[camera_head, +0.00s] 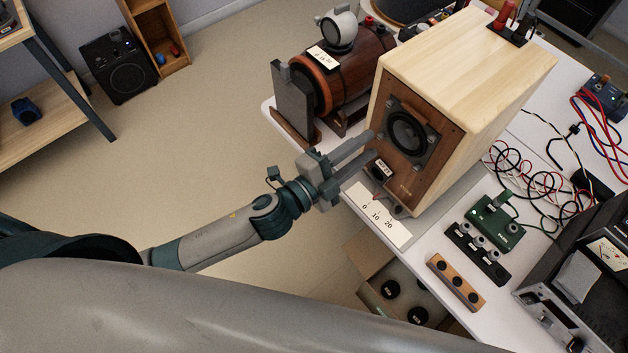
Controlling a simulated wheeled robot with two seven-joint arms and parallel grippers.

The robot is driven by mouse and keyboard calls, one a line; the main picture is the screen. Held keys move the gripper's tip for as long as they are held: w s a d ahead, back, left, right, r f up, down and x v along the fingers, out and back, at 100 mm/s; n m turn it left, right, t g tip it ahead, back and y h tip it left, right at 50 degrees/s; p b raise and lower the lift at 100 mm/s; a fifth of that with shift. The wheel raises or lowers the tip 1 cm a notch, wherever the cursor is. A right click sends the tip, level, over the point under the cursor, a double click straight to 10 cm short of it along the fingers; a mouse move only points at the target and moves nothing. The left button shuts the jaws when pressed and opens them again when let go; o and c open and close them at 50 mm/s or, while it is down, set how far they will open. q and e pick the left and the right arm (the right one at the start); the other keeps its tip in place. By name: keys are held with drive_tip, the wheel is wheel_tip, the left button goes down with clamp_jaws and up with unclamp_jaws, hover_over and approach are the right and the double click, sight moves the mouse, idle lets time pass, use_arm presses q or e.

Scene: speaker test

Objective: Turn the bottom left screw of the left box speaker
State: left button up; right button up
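The box speaker (462,65) stands on the white table, with a pale wood cabinet and a brown front panel (399,178). A round black driver (407,131) sits in the panel, with small screws around its rim. The screw at the driver's lower left (381,136) is tiny and close to a fingertip, so contact cannot be told. My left gripper (372,145) reaches in from the left, its two long grey fingers apart and pointing at the driver's lower left. Nothing shows between them. My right gripper is not in view.
A brown wooden cylinder (352,70) with a dark upright plate (294,98) stands left of the speaker. A white scale card (378,214) lies below the panel. A green circuit board (495,222), a wooden block with black knobs (455,283) and loose cables lie to the right.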

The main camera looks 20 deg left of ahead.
use_arm(q)
drive_tip(key=b+v, duration=0.5)
drive_tip(key=v, duration=1)
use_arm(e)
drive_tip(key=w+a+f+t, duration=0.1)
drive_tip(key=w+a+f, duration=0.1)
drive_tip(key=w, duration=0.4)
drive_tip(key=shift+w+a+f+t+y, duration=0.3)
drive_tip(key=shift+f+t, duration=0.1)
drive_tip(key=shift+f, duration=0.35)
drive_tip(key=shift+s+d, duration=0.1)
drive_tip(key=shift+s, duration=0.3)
